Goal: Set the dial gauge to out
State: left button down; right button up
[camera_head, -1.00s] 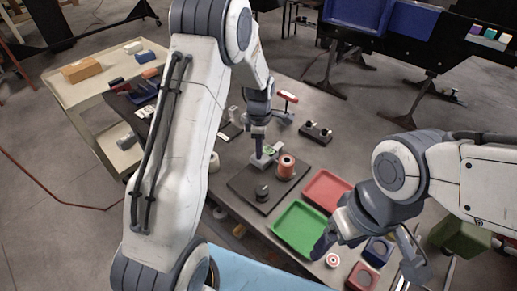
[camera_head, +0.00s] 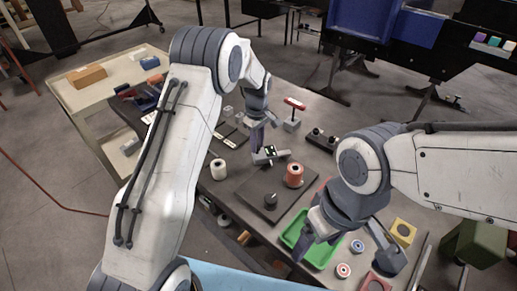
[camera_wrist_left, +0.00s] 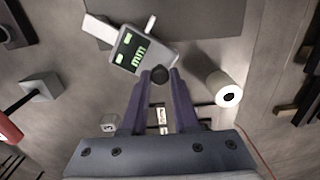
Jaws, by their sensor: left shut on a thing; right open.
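The gauge, a light grey block with a green-lit display (camera_wrist_left: 132,50), sits in front of my left gripper (camera_wrist_left: 160,78). The fingers are shut on a dark round knob at the gauge's near edge. In the head view the gauge (camera_head: 270,155) is below the left gripper (camera_head: 258,142), near the back edge of a dark square plate (camera_head: 245,192). Whether it touches the surface I cannot tell. My right gripper (camera_head: 340,262) is open, over the front area by the green tray (camera_head: 322,256).
On the plate stand an orange-red spool (camera_head: 293,175) and a black knob (camera_head: 271,200). A white roll (camera_head: 218,169) is left of the plate. A red-handled grey fixture (camera_head: 293,118) stands behind. A yellow block (camera_head: 403,231) and round targets (camera_head: 343,270) lie at front right.

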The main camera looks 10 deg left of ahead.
pick_arm(q)
jog(key=shift+w+a+f+m, duration=0.1)
jog(key=shift+w+a+m, duration=0.15)
jog(key=shift+w+m, duration=0.3)
jog(key=shift+w+a+m, duration=0.25)
jog(key=shift+w+m, duration=0.05)
jog(key=shift+m, duration=0.35)
jog(key=shift+w, duration=0.1)
jog(key=c, duration=0.7)
grip_release()
jog(key=shift+d, duration=0.1)
jog(key=shift+w+r, duration=0.1)
jog(key=shift+r, duration=0.2)
notch_tip(320, 180, up, 10)
jog(key=b, duration=0.3)
